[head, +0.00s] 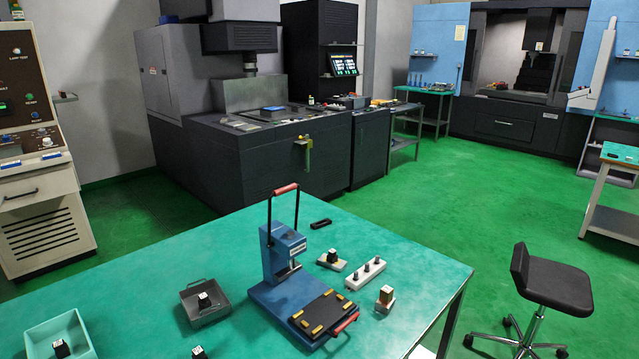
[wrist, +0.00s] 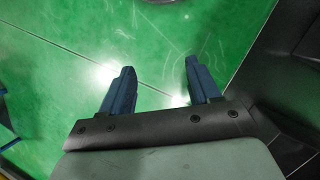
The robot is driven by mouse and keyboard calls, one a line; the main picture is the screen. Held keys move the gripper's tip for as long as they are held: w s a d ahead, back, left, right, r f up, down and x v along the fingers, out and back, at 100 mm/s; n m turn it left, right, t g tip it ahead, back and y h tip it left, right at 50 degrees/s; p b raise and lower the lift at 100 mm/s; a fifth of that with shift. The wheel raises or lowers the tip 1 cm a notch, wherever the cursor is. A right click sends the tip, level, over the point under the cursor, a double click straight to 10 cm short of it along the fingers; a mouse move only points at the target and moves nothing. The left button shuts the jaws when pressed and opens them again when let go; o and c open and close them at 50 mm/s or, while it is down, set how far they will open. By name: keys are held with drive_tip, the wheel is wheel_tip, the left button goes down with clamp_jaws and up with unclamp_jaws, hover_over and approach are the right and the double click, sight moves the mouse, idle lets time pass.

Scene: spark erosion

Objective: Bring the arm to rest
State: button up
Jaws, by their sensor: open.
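My gripper (wrist: 156,88) shows in the wrist view with its two blue fingers spread apart. Nothing is between the fingers, and the green floor (wrist: 160,45) shows beyond them. In the head view neither my arm nor my gripper can be seen. The teal table (head: 200,260) stands in the foreground of the head view. A blue press-like device (head: 277,291) with a red-handled lever stands on it, with a black plate (head: 324,313) at its front.
A grey tray (head: 210,318) and a pale green tray (head: 84,345) each hold a small dark block. A white pin strip (head: 366,273) lies right of the press. A black stool (head: 552,280) stands right of the table. Machines (head: 240,150) line the back; open floor lies between.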

drive_tip(key=s+a+f+n, duration=0.1)
drive_tip(key=s+a+f, duration=0.1)
drive_tip(key=s, duration=0.3)
drive_tip(key=s+a+f+n+g, duration=0.1)
drive_tip(key=s+a+f, duration=0.2)
drive_tip(key=s, duration=0.3)
drive_tip(key=s+a+f+n+g+y, duration=0.1)
drive_tip(key=s+a+f, duration=0.1)
drive_tip(key=s, duration=0.4)
drive_tip(key=shift+a+f, duration=0.25)
drive_tip(key=shift+a, duration=0.1)
